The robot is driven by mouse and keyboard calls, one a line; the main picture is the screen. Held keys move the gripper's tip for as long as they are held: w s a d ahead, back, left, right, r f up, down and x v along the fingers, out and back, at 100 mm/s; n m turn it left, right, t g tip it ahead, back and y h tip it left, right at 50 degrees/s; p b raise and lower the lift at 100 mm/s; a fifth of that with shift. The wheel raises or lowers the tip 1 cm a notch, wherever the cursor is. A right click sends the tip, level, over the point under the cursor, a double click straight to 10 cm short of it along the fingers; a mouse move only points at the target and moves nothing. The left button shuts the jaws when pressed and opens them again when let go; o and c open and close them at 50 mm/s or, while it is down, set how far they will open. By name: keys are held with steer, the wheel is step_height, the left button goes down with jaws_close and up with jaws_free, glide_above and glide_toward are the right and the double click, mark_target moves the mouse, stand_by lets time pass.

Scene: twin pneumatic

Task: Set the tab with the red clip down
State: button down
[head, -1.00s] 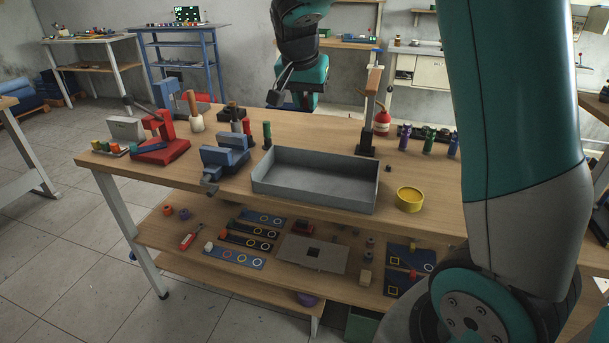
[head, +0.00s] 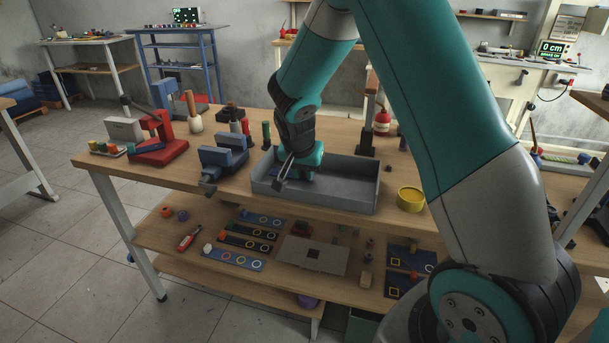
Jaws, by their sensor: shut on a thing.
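My gripper (head: 283,175) is low over the left part of the grey tray (head: 335,194), with its dark fingers pointing down and to the left. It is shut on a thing. The held thing is mostly hidden; a small dark blue patch shows beside the fingers, and I cannot tell whether it is the tab. No red clip can be made out at the gripper. I cannot tell whether the fingers touch the tray floor. The right part of the tray is empty.
A blue vise (head: 223,158) stands left of the tray and a yellow round container (head: 411,198) right of it. A dark post stand (head: 367,140) is behind it. A red press (head: 160,142) stands further left. Small parts lie on the lower shelf (head: 210,222).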

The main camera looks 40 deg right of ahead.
steer(key=shift+f, duration=0.65)
steer(key=shift+f, duration=0.1)
steer(key=c, duration=1)
jaws_free()
steer(key=v, duration=1.2)
steer(key=s+a+r+n+g+y, duration=0.1)
steer(key=s+a+r+n+y, duration=0.1)
steer(key=s+a+n, duration=0.4)
steer(key=s+a+r+n+g+y, duration=0.1)
steer(key=s+a+n, duration=0.4)
steer(key=s, duration=0.6)
steer(key=s+a+r+n+y, duration=0.3)
steer(key=s+a+n, duration=0.3)
steer(key=s+a, duration=0.3)
steer(key=shift+a+r+n+g+y, duration=0.1)
steer(key=shift+r+n+g+y, duration=0.2)
steer(key=shift+y, duration=0.5)
